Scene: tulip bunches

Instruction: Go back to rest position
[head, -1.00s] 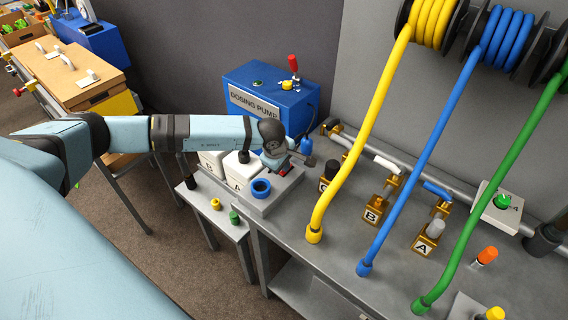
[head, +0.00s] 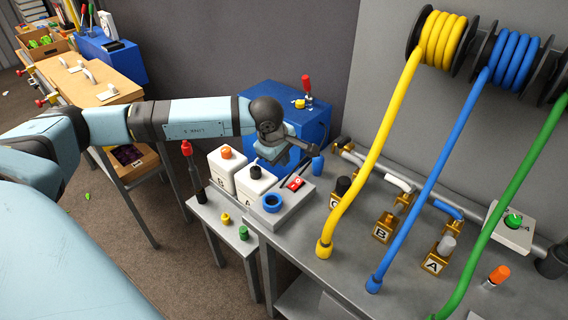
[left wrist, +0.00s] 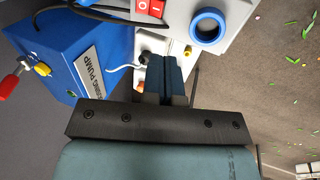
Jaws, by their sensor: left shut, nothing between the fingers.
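My left gripper (head: 285,160) is shut and empty, held above the bench near the blue dosing pump. In the left wrist view its two blue fingers (left wrist: 165,78) are together with nothing between them. The blue dosing pump box (head: 262,108) with a red-handled lever stands behind my gripper; its label shows in the left wrist view (left wrist: 98,78). Below the gripper lies a grey block with a blue ring (head: 272,203) and a red switch (head: 295,183). My right gripper is not in view.
White canisters with an orange cap (head: 226,153) and a black cap (head: 256,172) stand by a low side table (head: 222,235). Yellow (head: 365,150), blue (head: 430,175) and green (head: 500,200) hoses hang over the grey bench. Labelled brass valves (head: 384,228) sit along a pipe. Brown floor is open at left.

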